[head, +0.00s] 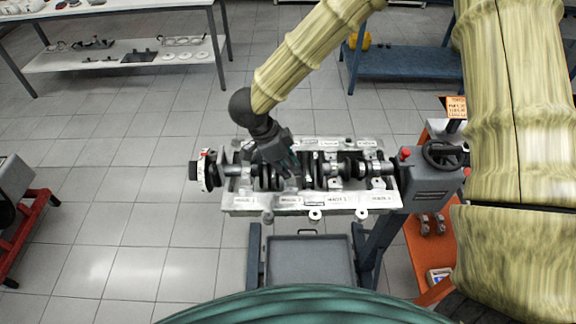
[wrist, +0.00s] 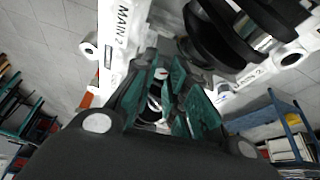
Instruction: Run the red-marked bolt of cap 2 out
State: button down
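The engine block (head: 310,202) lies on its stand with the crankshaft (head: 345,168) across it. My gripper (head: 290,170) points down at the block, left of its middle. In the wrist view, the green finger pads of my gripper (wrist: 163,75) stand apart. A small pale bolt head with a red mark (wrist: 161,73) shows between them. I cannot tell whether the pads touch it. The "MAIN 2" label (wrist: 124,22) is on the block beside the fingers. A pale cap part marked 2 (wrist: 252,75) is at their right. My gripper hides most of this cap in the head view.
A grey tray (head: 310,262) is under the block. The stand's grey head with a handwheel (head: 440,155) is at the block's right, beside an orange cart (head: 425,255). A shelved table (head: 130,55) and a blue bench (head: 400,62) stand behind. The left floor is mostly clear.

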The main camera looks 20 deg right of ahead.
jog(key=shift+s+r+n+p, duration=0.15)
jog(key=shift+n+p, duration=0.25)
jog(key=shift+p, duration=0.4)
jog(key=shift+n+t+p, duration=0.6)
jog(key=shift+n+p, duration=0.4)
jog(key=shift+p, duration=0.05)
jog(key=shift+f, duration=0.2)
jog(key=c, duration=1.7)
grip_release()
